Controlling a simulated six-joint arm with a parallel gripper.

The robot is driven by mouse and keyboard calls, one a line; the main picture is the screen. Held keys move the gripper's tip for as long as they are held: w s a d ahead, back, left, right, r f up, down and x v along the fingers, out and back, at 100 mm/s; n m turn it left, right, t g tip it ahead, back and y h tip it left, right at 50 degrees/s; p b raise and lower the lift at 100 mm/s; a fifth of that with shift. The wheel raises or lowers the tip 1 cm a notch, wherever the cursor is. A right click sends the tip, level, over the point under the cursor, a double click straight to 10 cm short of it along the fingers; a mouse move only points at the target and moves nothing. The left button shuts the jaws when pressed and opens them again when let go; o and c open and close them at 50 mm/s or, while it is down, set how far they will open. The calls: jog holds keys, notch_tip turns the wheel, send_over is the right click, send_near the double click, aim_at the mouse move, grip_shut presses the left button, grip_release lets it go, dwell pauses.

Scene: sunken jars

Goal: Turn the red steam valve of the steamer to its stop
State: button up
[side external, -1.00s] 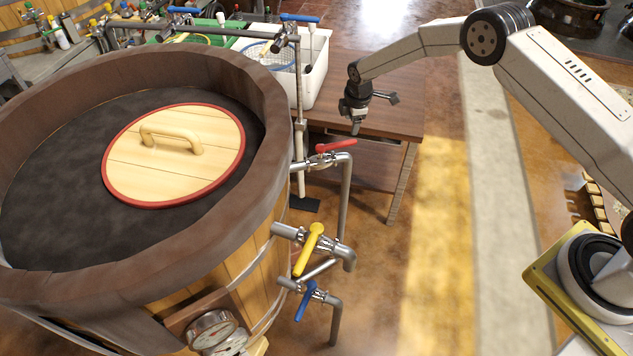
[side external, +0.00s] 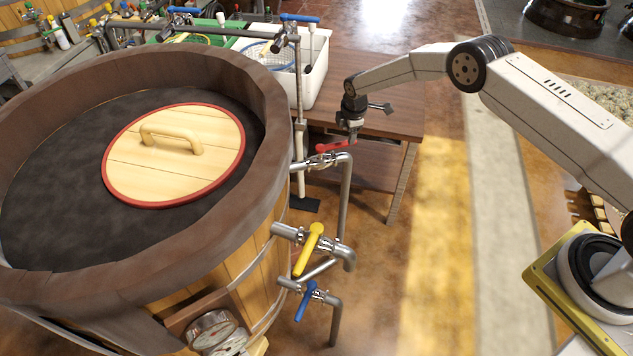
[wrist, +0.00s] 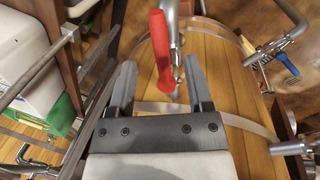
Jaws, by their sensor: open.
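The red steam valve handle (side external: 335,146) sits on the upper metal pipe at the right side of the round wooden steamer (side external: 262,215). My gripper (side external: 352,138) is directly above the outer end of the red handle and covers part of it in the side view. In the wrist view, the red handle (wrist: 161,52) shows between and beyond the two fingers of my gripper (wrist: 158,75). The fingers are apart, with space on both sides of the handle. I cannot tell whether either finger touches it.
Below are a yellow-handled valve (side external: 308,250) and a blue-handled valve (side external: 305,301) on bent pipes. A vertical pipe (side external: 299,130) stands just left of the red handle. A wooden table (side external: 385,118) with a white bin (side external: 318,75) stands behind.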

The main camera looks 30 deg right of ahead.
aim_at(346, 141)
jog(key=shift+w+d+f, duration=0.1)
jog(key=shift+w+f, duration=0.1)
jog(key=shift+f, duration=0.85)
jog(key=shift+w+d+f, duration=0.1)
jog(key=shift+w+f, duration=0.1)
jog(key=shift+f, duration=0.85)
jog(key=shift+a, duration=0.1)
grip_shut()
